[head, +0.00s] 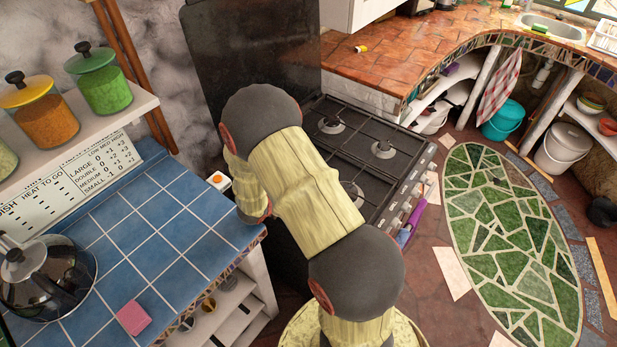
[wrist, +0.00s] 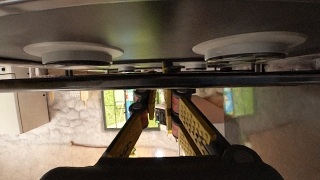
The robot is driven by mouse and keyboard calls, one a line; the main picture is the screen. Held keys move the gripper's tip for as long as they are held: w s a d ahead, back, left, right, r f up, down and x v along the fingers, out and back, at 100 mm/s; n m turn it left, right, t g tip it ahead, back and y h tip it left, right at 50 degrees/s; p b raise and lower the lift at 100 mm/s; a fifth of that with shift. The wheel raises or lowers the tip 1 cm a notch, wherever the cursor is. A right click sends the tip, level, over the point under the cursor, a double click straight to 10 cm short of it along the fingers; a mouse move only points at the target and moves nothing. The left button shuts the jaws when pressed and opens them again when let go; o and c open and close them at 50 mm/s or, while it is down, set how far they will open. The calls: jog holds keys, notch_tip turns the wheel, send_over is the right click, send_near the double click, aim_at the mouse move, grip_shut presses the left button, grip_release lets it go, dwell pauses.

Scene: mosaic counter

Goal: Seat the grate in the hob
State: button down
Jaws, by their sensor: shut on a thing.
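The black hob (head: 407,190) stands in the gap between the blue-tiled counter and the terracotta worktop. Pale round burners (head: 383,149) show on its top, with thin dark bars across them. In the wrist view, which looks upside down, the dark grate (wrist: 60,84) shows edge-on as a long bar below the pale burners in the picture. My gripper (wrist: 161,98) is shut on the grate near the middle of this bar. The gap between grate and hob is hard to judge. In the head view my arm hides the gripper and the hob's left part.
A dark upright panel (head: 245,50) stands behind the hob. The terracotta worktop (head: 420,55) is mostly clear.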

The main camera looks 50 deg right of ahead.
jog(key=shift+f, duration=0.3)
jog(key=c, duration=2)
grip_release()
jog(key=shift+o, duration=0.4)
jog(key=shift+f, duration=0.15)
notch_tip(320, 180, up, 10)
jog(key=shift+r, duration=0.1)
